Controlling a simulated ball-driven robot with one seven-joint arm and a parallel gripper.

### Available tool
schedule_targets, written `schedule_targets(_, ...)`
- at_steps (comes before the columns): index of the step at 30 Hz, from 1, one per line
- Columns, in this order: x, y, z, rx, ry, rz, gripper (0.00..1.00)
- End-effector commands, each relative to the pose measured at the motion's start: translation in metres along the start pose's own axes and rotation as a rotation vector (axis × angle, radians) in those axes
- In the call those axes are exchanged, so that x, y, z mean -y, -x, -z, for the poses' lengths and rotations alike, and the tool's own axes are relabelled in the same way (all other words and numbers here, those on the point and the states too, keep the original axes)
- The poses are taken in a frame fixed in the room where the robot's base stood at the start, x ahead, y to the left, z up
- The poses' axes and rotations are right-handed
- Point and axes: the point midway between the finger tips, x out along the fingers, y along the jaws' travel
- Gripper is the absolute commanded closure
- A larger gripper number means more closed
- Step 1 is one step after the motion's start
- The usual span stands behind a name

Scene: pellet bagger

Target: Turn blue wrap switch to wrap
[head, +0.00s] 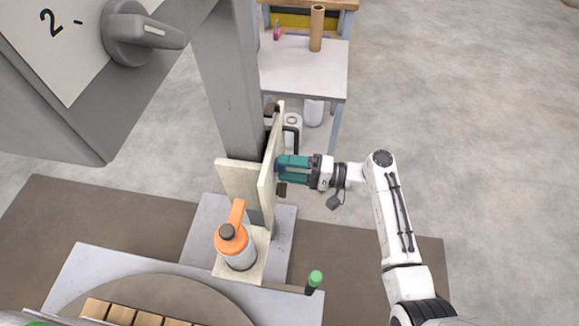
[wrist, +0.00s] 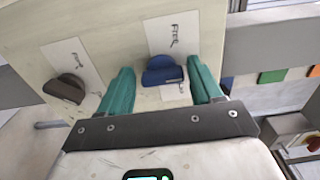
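The blue switch (wrist: 163,73) is a rounded knob on a pale upright panel (wrist: 105,30), seen in the wrist view. A white label (wrist: 172,34) with handwriting, seemingly "Free", is behind and above it. My gripper (wrist: 161,68) is open, with one teal finger on each side of the blue knob. Narrow gaps show between knob and fingers; I cannot tell how deep the fingertips reach.
A dark switch (wrist: 64,89) with its own label is left of the blue one. An orange-topped bottle (head: 235,243) stands in front of the panel. A grey post (head: 229,80) rises behind it. A side table (head: 305,68) carries a brown tube (head: 317,28). Open floor lies right.

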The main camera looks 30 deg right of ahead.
Motion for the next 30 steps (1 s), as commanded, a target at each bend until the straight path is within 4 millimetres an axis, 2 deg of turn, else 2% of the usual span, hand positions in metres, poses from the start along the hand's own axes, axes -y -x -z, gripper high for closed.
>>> schedule_targets(1, 0.001, 0.0, 0.0, 0.0, 0.001, 0.001, 0.3)
schedule_targets(3, 0.001, 0.0, 0.001, -0.001, 0.001, 0.001, 0.23)
schedule_targets(10, 0.001, 0.0, 0.001, -0.001, 0.001, 0.002, 0.23)
schedule_targets(14, 0.001, 0.008, 0.001, -0.002, 0.001, 0.002, 0.23)
schedule_targets(24, 0.001, 0.07, 0.002, -0.005, 0.001, 0.002, 0.23)
schedule_targets(30, 0.001, 0.098, 0.001, -0.003, 0.001, 0.001, 0.23)
